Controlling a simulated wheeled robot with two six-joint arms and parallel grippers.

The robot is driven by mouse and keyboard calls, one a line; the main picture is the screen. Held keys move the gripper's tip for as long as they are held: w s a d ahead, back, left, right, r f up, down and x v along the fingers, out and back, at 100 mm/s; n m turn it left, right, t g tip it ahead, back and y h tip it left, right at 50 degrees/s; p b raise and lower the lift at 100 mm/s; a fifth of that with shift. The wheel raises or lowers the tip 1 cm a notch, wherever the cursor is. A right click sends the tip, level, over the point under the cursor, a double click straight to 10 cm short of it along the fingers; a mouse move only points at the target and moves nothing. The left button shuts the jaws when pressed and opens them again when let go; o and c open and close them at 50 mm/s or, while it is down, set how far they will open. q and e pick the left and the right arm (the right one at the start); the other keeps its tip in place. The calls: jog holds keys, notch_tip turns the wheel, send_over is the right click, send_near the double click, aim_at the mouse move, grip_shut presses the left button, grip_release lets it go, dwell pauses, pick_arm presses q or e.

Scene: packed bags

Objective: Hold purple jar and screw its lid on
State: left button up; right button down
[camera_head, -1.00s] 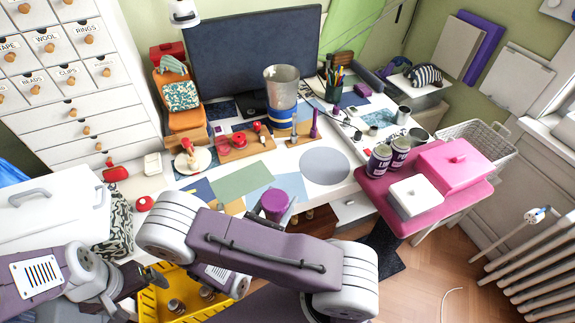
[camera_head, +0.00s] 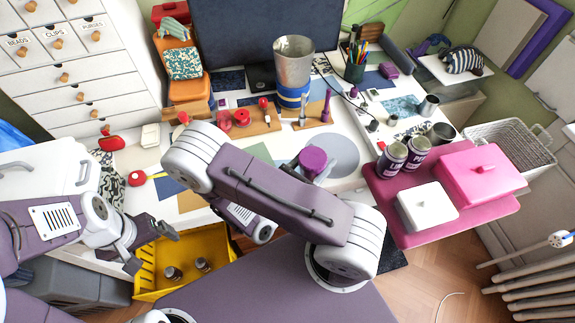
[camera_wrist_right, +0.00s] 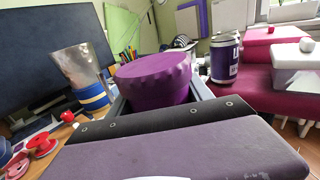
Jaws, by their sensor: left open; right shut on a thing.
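I cannot tell whether that upper part is a separate lid. My right gripper (camera_wrist_right: 160,103) is shut on it, with grey fingers on both sides. In the head view my right arm hides most of the jar's lower part and that gripper. My left gripper (camera_head: 157,250) is open and empty at the lower left, apart from the jar, by the yellow crate.
The yellow crate (camera_head: 222,241) holds a few small grey-topped jars. A pink table (camera_head: 385,192) at right bears two dark labelled cans (camera_head: 391,158), a white box (camera_head: 427,205) and a pink box (camera_head: 482,170). The desk holds a metal tumbler (camera_head: 293,62), papers and tools.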

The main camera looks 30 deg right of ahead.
jog(key=w+f, duration=0.2)
jog(key=w, duration=0.1)
jog(key=w+a+f+b, duration=0.1)
jog(key=w+f, duration=0.1)
jog(key=w, duration=0.2)
jog(key=w+a+f, duration=0.1)
jog(key=w+f, duration=0.1)
jog(key=w, duration=0.1)
jog(key=shift+w+a+f, duration=0.1)
jog(key=shift+w+f, duration=0.15)
jog(key=shift+w, duration=0.15)
notch_tip(320, 180, down, 4)
jog(key=shift+f+b, duration=0.1)
jog(key=shift+b, duration=0.35)
jog(key=shift+c, duration=2.2)
grip_release()
